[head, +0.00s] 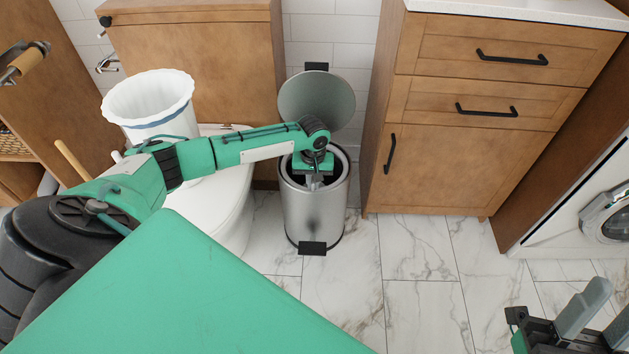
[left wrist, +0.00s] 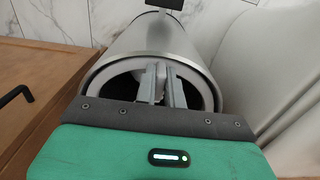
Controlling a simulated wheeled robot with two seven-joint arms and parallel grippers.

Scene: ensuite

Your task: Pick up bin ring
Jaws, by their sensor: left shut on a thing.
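A steel pedal bin (head: 315,218) stands on the floor with its round lid (head: 317,98) tipped up and open. My left gripper (head: 315,184) reaches down into the bin's mouth. In the left wrist view the left gripper (left wrist: 161,88) has its fingers close together, shut on a pale piece inside the opening. The bin ring (left wrist: 207,97) shows as a pale band inside the steel rim; my gripper hides part of it. My right gripper (head: 600,316) is open and empty at the lower right, far from the bin.
A white toilet (head: 232,212) stands close left of the bin, with a white scalloped container (head: 148,100) above it. A wooden drawer cabinet (head: 455,150) stands close on the right. A washing machine (head: 580,215) is farther right. The marble floor in front is clear.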

